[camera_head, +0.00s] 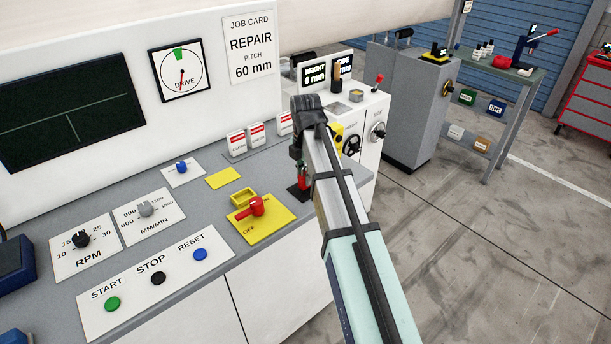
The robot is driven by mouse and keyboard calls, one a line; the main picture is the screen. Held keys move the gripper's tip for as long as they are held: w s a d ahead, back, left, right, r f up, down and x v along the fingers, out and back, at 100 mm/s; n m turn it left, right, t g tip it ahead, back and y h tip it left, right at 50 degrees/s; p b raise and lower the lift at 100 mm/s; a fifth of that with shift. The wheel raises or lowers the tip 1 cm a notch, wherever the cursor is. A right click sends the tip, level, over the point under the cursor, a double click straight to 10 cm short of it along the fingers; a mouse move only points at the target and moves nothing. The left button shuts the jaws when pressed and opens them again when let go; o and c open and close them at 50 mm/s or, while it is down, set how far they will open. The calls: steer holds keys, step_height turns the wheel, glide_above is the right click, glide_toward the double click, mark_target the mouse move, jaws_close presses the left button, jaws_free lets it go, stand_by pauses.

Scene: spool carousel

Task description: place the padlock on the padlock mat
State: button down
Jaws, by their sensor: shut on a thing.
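A small red thing, apparently the padlock (303,178), shows at the lower end of my gripper (299,162). My gripper points down over the right end of the grey bench and is shut on it. The fingers are small and dark here, so the exact grip is hard to see. A dark patch (295,193) lies just below the padlock; I cannot tell whether they touch. A flat plain yellow square (223,178), which may be the padlock mat, lies bare on the bench to the left of my gripper.
A yellow switch plate with a red handle (256,206) and a small yellow open box (243,196) stand between the yellow square and the bench front. Red-and-white tags (237,142) stand behind. A white machine with a black handwheel (352,145) is close on the right.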

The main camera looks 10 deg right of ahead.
steer(key=shift+f, duration=0.4)
steer(key=shift+f, duration=0.1)
steer(key=c, duration=0.9)
jaws_free()
steer(key=shift+c, duration=0.2)
step_height(320, 180, up, 12)
steer(key=b, duration=0.2)
